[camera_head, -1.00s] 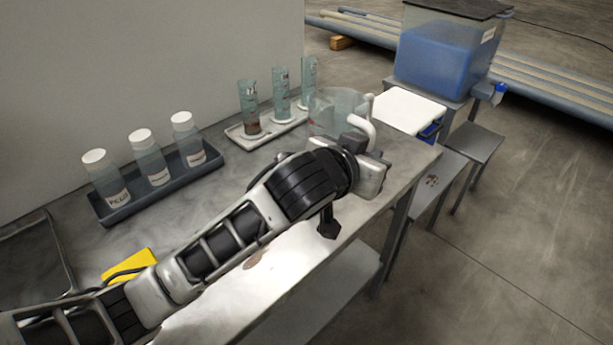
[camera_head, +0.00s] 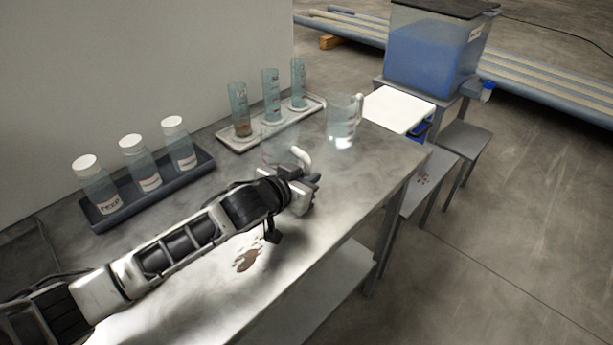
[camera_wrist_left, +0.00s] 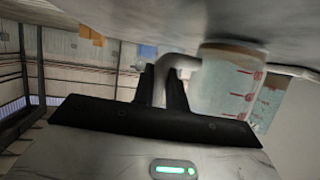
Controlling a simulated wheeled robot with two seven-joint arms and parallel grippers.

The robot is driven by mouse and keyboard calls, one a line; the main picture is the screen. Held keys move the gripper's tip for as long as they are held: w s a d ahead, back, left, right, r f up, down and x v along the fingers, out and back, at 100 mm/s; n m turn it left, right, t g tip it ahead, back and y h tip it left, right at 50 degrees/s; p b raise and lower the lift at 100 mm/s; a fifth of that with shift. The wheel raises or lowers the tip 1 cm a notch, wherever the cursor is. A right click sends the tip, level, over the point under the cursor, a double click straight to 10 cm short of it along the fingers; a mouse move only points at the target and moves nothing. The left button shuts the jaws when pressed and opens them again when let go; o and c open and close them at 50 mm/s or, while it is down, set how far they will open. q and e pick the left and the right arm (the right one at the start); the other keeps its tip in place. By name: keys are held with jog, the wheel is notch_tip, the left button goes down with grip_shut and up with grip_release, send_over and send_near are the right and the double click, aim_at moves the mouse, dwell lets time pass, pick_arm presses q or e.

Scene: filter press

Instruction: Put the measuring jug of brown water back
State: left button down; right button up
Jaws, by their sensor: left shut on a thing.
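A clear measuring jug (camera_head: 276,146) with a white handle (camera_head: 304,157) is over the middle of the metal table. In the left wrist view the jug (camera_wrist_left: 228,88) shows red graduation marks and a brownish band at one end; how much brown water it holds is unclear. My left gripper (camera_head: 291,174) is shut on the handle, with the jug beyond it; its fingers also show in the left wrist view (camera_wrist_left: 163,88). I cannot tell whether the jug touches the table. A second clear jug (camera_head: 343,122) stands upright to its right. My right gripper is out of view.
A white tray (camera_head: 229,146) with several cylinders is behind the held jug. A dark tray (camera_head: 107,221) with three white-capped bottles is at left. A brown spill (camera_head: 247,258) lies near the front edge. A blue tank (camera_head: 436,50) and a white board (camera_head: 398,108) are at right.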

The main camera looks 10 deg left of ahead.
pick_arm(q)
jog(key=shift+f, duration=0.15)
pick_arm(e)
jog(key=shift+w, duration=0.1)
pick_arm(q)
jog(key=c, duration=1.4)
grip_release()
jog(key=shift+f, duration=0.1)
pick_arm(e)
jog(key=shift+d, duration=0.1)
